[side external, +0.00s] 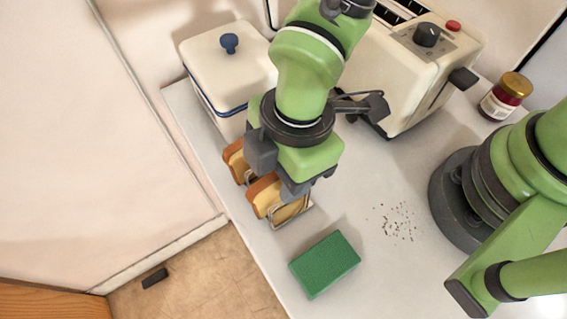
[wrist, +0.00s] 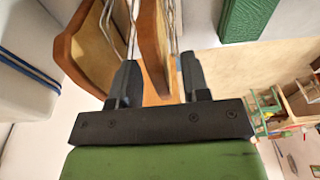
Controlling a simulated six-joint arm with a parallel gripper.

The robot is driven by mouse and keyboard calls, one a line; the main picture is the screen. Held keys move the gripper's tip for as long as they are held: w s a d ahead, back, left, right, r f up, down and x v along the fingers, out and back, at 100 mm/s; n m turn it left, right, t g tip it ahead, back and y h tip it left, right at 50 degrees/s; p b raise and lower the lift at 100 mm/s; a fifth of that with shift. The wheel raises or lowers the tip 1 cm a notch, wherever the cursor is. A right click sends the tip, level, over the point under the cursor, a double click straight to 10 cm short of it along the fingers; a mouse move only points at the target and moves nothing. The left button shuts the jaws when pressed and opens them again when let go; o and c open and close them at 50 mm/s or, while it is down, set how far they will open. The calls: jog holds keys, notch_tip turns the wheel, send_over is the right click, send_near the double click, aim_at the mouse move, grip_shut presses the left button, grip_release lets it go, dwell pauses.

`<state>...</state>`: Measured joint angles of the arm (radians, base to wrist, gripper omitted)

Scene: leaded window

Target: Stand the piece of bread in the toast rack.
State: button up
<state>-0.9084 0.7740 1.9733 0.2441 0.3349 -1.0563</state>
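The toast rack (side external: 292,216) is a small wire rack on the white counter, partly hidden under my arm. Its wires (wrist: 130,22) also show in the wrist view. My gripper (wrist: 160,82) points down at the rack, with its fingers on either side of one piece of bread (wrist: 152,38) and seemingly against its faces. This piece (side external: 264,193) stands upright at the rack, between wires in the wrist view. Its lower edge is hidden. A second slice (side external: 235,160) stands beside it, towards the white bin; it also shows in the wrist view (wrist: 88,52).
A white bread bin (side external: 225,65) with a blue knob stands behind the rack. A cream toaster (side external: 415,60) is at the back right, with a jam jar (side external: 506,97) beyond it. A green sponge (side external: 324,264) lies in front. Crumbs (side external: 400,222) lie to the right.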

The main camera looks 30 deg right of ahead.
jog(key=r, duration=0.3)
jog(key=d+r, duration=0.1)
jog(key=r, duration=0.5)
jog(key=shift+d+r, duration=0.25)
jog(key=shift+r, duration=0.15)
jog(key=shift+c, duration=0.4)
dwell(0.9)
